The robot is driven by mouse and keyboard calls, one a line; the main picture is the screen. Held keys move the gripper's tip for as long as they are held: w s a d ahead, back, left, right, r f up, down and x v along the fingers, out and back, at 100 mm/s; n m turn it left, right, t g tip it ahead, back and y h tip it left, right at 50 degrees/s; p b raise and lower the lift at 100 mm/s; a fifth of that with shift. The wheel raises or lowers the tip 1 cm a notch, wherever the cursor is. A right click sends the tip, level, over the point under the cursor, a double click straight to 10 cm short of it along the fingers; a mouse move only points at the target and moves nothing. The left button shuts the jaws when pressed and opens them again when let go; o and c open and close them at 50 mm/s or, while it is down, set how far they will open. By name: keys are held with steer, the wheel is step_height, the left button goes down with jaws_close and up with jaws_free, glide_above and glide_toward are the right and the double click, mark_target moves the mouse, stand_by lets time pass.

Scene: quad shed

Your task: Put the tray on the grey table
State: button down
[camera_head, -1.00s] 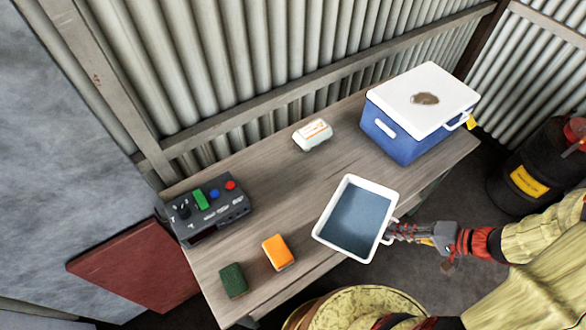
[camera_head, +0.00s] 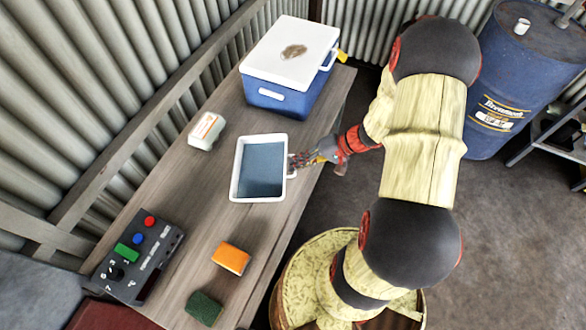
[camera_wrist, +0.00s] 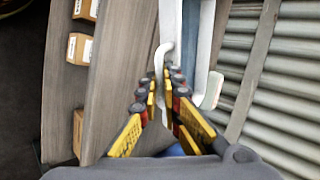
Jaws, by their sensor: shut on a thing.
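The tray (camera_head: 236,185) is a white-rimmed rectangular box with a blue-grey inside and looks empty. It appears level in the head view, over the front part of a greyish-brown wooden table (camera_head: 185,215). I cannot tell whether it touches the tabletop. My gripper (camera_head: 298,162) reaches in from the table's front side and is shut on the tray's near handle. In the wrist view, the white handle (camera_wrist: 162,52) runs between the fingers. My gripper hides part of the handle.
A blue cooler with a white lid (camera_head: 290,68) stands at the table's far end. A white carton (camera_head: 206,130), control box (camera_head: 135,255), orange sponge (camera_head: 231,258) and green sponge (camera_head: 204,308) surround the tray. A blue drum (camera_head: 520,80) stands right, beyond open floor (camera_head: 510,230).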

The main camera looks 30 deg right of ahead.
steer(key=w+f, duration=0.3)
steer(key=shift+f+b, duration=0.25)
steer(key=shift+b, duration=0.1)
step_height(320, 180, down, 3)
steer(key=shift+f+b, duration=0.1)
steer(key=shift+b, duration=0.35)
steer(key=c, duration=2.3)
jaws_free()
